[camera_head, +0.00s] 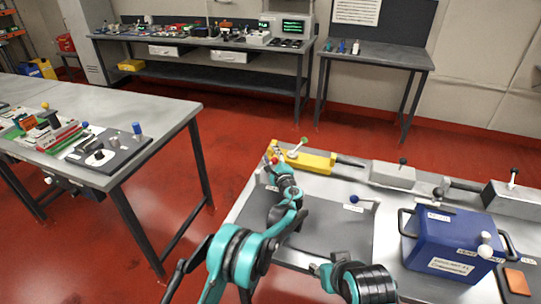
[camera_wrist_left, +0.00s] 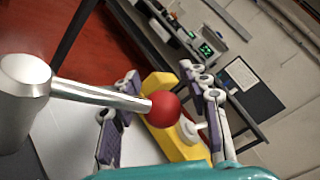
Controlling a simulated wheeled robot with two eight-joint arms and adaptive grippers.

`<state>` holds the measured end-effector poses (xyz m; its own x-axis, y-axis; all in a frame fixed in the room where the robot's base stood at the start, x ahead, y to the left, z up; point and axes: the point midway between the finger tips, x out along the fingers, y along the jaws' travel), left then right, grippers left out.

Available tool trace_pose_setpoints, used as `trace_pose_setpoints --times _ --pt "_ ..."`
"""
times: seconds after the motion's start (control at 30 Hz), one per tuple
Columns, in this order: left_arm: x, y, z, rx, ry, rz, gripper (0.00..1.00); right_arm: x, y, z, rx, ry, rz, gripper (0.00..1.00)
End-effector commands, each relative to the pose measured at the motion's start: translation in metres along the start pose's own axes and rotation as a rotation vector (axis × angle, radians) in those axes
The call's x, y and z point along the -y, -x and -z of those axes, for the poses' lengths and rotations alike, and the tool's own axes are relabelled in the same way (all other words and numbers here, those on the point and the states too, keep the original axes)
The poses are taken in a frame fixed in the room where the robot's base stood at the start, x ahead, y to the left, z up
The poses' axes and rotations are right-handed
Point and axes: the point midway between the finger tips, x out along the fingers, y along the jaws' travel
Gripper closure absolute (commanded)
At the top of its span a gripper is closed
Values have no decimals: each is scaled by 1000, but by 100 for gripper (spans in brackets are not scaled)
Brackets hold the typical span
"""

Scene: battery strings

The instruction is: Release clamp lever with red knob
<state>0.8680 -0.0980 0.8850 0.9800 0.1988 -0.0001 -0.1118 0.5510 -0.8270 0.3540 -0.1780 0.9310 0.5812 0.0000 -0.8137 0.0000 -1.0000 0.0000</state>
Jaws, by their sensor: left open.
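The red knob (camera_wrist_left: 163,109) shows large in the left wrist view, on the end of a silver lever (camera_wrist_left: 100,93) that comes in from a rounded metal pivot (camera_wrist_left: 22,85) at the left. My left gripper (camera_wrist_left: 163,100) is open, with one finger on each side of the knob. A gap shows beside the knob, and I see no grip on it. In the head view my left gripper (camera_head: 279,167) is small at the near-left end of the yellow fixture (camera_head: 312,161), with the red knob (camera_head: 274,160) at its tip. The clamp's base is hidden there.
A lever with a green knob (camera_head: 303,141) stands on the yellow fixture. A blue-knobbed lever (camera_head: 355,199) lies on the grey plate, and a blue box (camera_head: 447,244) with handles stands to the right. Grey blocks (camera_head: 392,174) line the back edge. Another bench (camera_head: 165,125) is at the left.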

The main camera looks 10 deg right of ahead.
Motion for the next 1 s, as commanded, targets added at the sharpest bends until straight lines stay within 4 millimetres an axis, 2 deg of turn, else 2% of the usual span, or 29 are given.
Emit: trace_pose_setpoints --times 0.4,0.5,0.7,1.0 --pt "1 83 0 -2 0 2 54 0 0 0 0 0 0 60" --pt "1 99 0 -1 -1 1 54 0 0 0 0 0 0 60" --pt "0 113 0 0 -1 0 54 0 0 0 0 0 0 60" --pt "0 114 0 1 -1 0 54 0 0 0 0 0 0 60"
